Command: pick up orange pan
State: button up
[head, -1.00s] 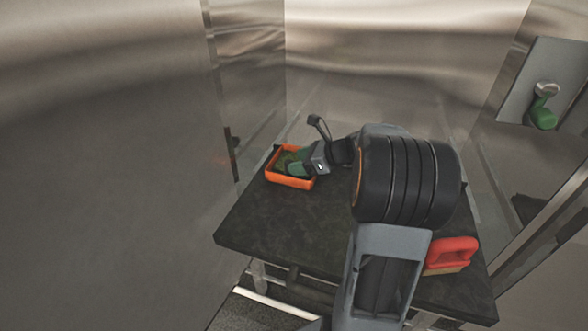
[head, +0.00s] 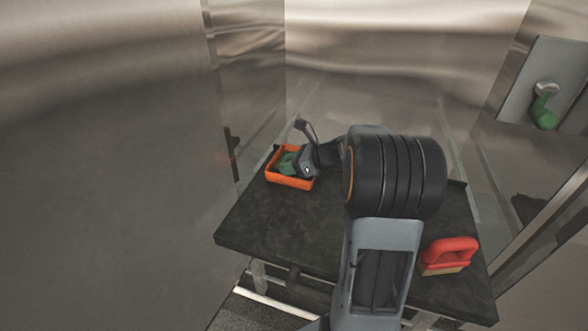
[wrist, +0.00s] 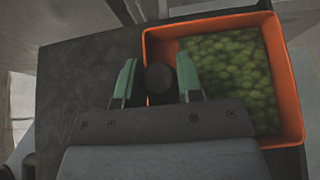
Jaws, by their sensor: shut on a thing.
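The orange pan (head: 289,182) is a shallow open tray on the far left part of the dark table. In the wrist view the pan (wrist: 286,85) holds a layer of green lumpy contents. My gripper (head: 287,163) reaches down at the pan. In the wrist view its green fingers (wrist: 157,76) stand apart, one outside and one inside the pan's left wall, with a round black knob (wrist: 160,78) between them. The gripper is shut on the pan at that side. The exact contact is hidden. The pan appears to rest on the table.
The dark table (head: 270,225) is bare in front of the pan. A red-handled block (head: 450,252) lies at its near right. Metal walls stand close behind and left. A green knob (head: 543,112) sits on the right wall panel.

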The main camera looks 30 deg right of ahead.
grip_shut()
jog(key=shift+r, duration=0.1)
